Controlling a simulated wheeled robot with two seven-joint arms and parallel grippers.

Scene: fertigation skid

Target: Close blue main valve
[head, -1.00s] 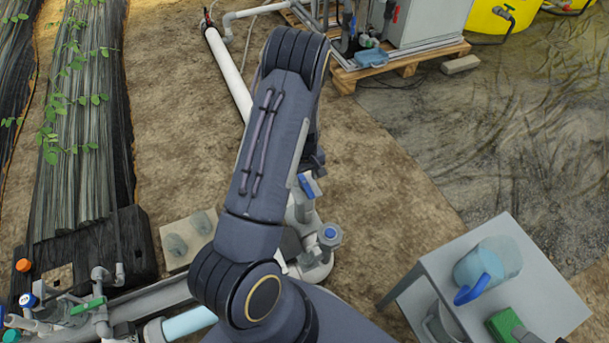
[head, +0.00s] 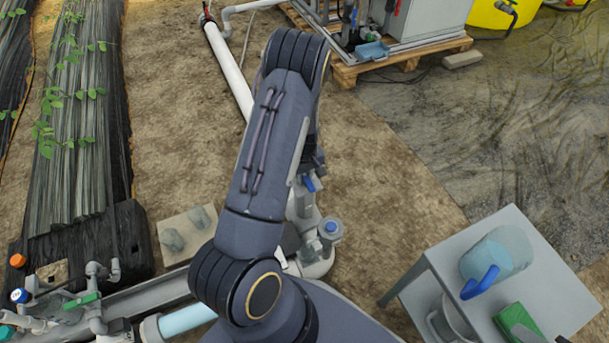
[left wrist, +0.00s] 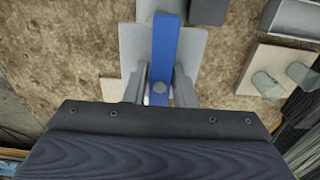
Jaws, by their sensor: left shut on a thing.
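My left gripper is shut on this handle. In the head view only a small blue piece of the handle (head: 310,184) shows beside my left arm, on the grey valve and pipe fittings (head: 303,208). My left gripper is mostly hidden behind the forearm there. My right gripper is not in view.
A grey side table (head: 545,290) with a blue jug (head: 497,256) and a green box (head: 519,322) stands at right. A blue-capped fitting (head: 331,228) is close to the valve. Pipes with a green-handled valve (head: 82,300) lie at lower left. Bare soil (head: 385,190) lies right of the arm.

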